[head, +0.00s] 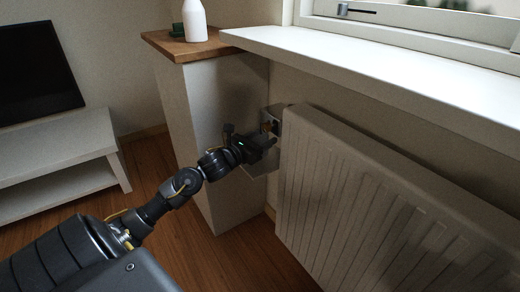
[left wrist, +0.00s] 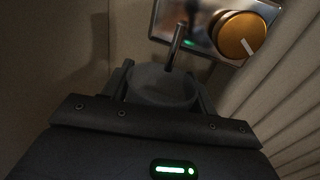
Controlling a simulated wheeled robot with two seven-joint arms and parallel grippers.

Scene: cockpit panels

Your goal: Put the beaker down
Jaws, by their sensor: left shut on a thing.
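My left gripper (head: 268,141) is at the dispenser panel, in the gap between the white cabinet and the radiator. In the left wrist view its fingers (left wrist: 163,82) are shut on a dark grey round beaker (left wrist: 164,90). The metal panel (left wrist: 202,32) lies just beyond, with an orange-gold knob (left wrist: 240,35) on its right. A thin metal spout (left wrist: 176,45) reaches down toward the beaker's rim; I cannot tell whether they touch. The gripper hides the beaker in the head view. My right gripper is not in view.
The ribbed radiator (head: 350,190) stands close on the right, under the white windowsill (head: 380,65). The cabinet (head: 210,130) has a wooden top (head: 190,47) with a white bottle (head: 194,20) and a small green item (head: 178,30). A low white bench (head: 55,140) is at left.

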